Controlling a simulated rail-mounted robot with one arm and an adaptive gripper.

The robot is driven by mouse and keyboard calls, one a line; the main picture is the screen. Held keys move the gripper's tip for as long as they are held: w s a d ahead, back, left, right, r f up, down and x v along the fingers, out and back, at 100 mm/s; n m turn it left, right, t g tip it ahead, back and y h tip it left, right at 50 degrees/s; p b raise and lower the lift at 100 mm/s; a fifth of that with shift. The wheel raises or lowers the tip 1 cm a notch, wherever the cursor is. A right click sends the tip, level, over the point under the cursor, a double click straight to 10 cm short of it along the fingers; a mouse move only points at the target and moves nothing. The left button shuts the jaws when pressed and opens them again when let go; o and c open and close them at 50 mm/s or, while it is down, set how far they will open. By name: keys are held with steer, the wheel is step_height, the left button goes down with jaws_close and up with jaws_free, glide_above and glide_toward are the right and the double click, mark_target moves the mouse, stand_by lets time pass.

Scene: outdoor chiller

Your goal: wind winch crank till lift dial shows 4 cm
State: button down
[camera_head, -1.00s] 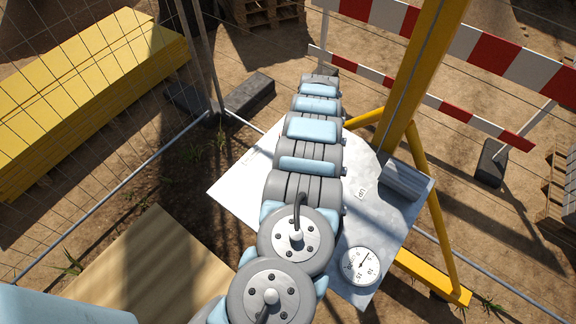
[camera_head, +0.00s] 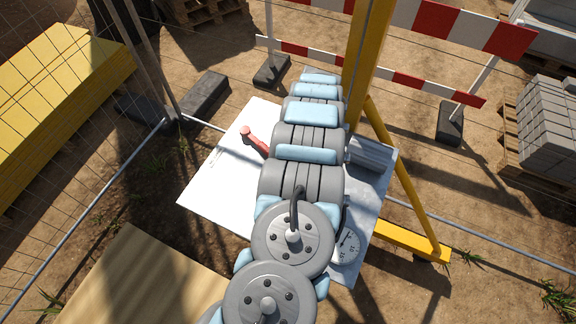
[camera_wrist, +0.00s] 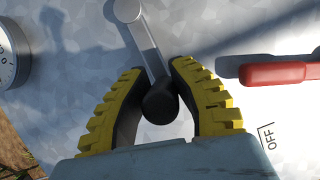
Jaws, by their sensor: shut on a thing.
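In the wrist view my gripper (camera_wrist: 158,72), with yellow ribbed fingers, is closed around the dark knob (camera_wrist: 160,102) of the winch crank. The crank's metal arm (camera_wrist: 146,45) runs from the knob up to a round hub (camera_wrist: 127,10). The white lift dial (camera_head: 346,246) is on the right part of the pale panel (camera_head: 225,165), partly covered by my arm in the head view. Its edge also shows at the left of the wrist view (camera_wrist: 8,55). I cannot read its value. My arm hides the crank and gripper in the head view.
A red lever (camera_head: 256,140) is on the panel; in the wrist view an OFF label (camera_wrist: 267,136) is near it. A grey ribbed drum (camera_head: 370,155) and yellow frame (camera_head: 415,200) stand right. Wire fencing is left; a striped barrier (camera_head: 390,68) is behind.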

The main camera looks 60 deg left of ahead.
steer(key=shift+w, duration=0.15)
steer(key=c, duration=0.8)
jaws_free()
steer(key=v, duration=1.2)
steer(key=shift+d+r, duration=0.1)
steer(key=shift+d, duration=0.05)
